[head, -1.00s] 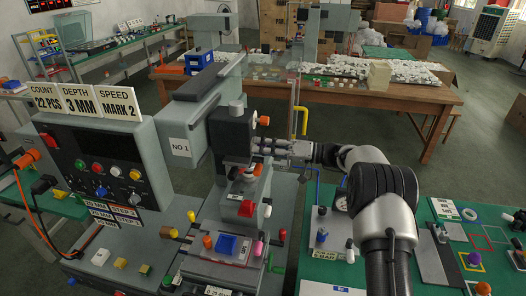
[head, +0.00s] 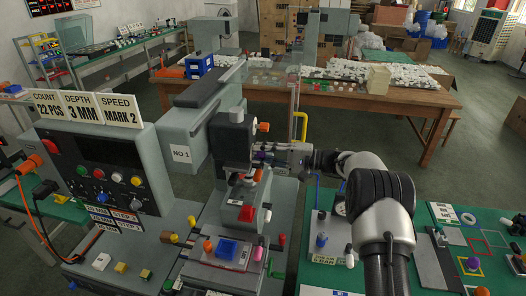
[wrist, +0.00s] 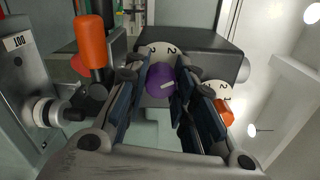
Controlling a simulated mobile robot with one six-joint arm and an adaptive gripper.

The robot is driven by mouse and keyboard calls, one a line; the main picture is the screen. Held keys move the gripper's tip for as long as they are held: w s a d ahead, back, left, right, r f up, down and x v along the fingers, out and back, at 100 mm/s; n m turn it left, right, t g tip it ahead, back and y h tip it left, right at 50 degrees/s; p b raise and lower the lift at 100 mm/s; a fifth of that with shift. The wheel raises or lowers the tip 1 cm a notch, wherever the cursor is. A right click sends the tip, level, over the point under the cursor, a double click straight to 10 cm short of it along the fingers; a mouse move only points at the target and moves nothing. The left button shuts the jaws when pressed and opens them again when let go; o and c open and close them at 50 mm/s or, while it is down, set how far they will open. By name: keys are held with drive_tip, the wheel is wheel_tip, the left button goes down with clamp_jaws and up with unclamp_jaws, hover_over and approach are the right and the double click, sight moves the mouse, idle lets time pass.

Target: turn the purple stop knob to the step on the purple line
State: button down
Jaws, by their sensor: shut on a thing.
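The purple stop knob (wrist: 161,80) sits between my gripper's fingers (wrist: 157,92) in the wrist view. It has a white pointer mark and stands before a white dial (wrist: 163,54) with black figures, two of which look like 2. My gripper is shut on the knob, with dark pads at its left and right sides. In the head view my gripper (head: 272,150) reaches from the right to the printer's head, where a bit of purple (head: 262,155) shows. No purple line is plain on the dial; the fingers hide part of it.
An orange knob (wrist: 95,45) stands close left of my fingers, and an orange piece (wrist: 225,112) lies close right, by a second white dial (wrist: 216,90). The grey printer body (head: 200,120) is left of my arm. A green mat (head: 450,215) with small parts lies right.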

drive_tip(key=m+p, duration=0.1)
drive_tip(key=m, duration=0.4)
drive_tip(key=shift+m+p, duration=0.3)
drive_tip(key=shift+p, duration=0.05)
drive_tip(key=shift+f, duration=0.1)
drive_tip(key=c, duration=1.3)
unclamp_jaws()
drive_tip(key=shift+c, duration=0.2)
drive_tip(key=s+d, duration=0.2)
drive_tip(key=d, duration=0.9)
drive_tip(key=shift+s+d, duration=0.15)
drive_tip(key=shift+d, duration=0.25)
